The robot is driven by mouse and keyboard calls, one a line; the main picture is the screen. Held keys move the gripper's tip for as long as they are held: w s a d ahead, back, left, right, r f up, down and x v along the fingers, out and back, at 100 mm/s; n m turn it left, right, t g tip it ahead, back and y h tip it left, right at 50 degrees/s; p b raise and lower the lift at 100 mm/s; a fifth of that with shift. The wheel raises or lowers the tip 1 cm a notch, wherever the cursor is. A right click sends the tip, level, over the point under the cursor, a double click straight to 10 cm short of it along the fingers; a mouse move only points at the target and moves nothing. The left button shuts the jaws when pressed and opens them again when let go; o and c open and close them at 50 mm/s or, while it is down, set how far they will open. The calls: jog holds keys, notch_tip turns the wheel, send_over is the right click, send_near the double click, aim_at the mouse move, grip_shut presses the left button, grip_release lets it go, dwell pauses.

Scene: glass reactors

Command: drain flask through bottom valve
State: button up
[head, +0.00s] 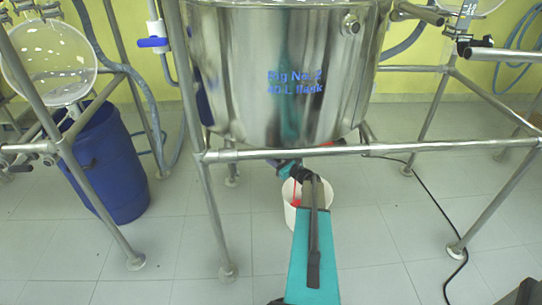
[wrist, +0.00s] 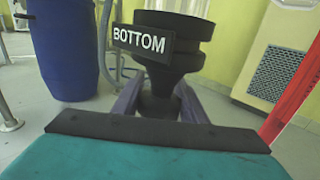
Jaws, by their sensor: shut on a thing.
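A large steel vessel (head: 275,75) marked "Rig No. 2, 40 L flask" hangs in a pipe frame in the head view. A black bottom valve (wrist: 160,80) with a "BOTTOM" label (wrist: 142,40) fills the middle of the wrist view. My gripper (wrist: 160,102) has a purple finger on each side of the valve's lower part and is shut on it. In the head view my teal arm reaches under the vessel and mostly hides the valve. A white bucket (head: 289,214) stands on the floor below, partly behind my arm.
A frame crossbar (head: 400,149) runs just above my arm, with legs either side. A blue barrel (head: 108,165) stands left under a round glass flask (head: 48,62). A red strip (wrist: 293,95) shows at right in the wrist view. A black cable (head: 437,205) lies on the floor.

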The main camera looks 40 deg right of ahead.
jog(key=o, duration=1.1)
jog(key=shift+c, duration=0.2)
jog(key=shift+s, duration=0.1)
jog(key=s+p, duration=0.1)
jog(key=s, duration=1.2)
jog(key=shift+s, duration=0.3)
jog(key=shift+d, duration=0.1)
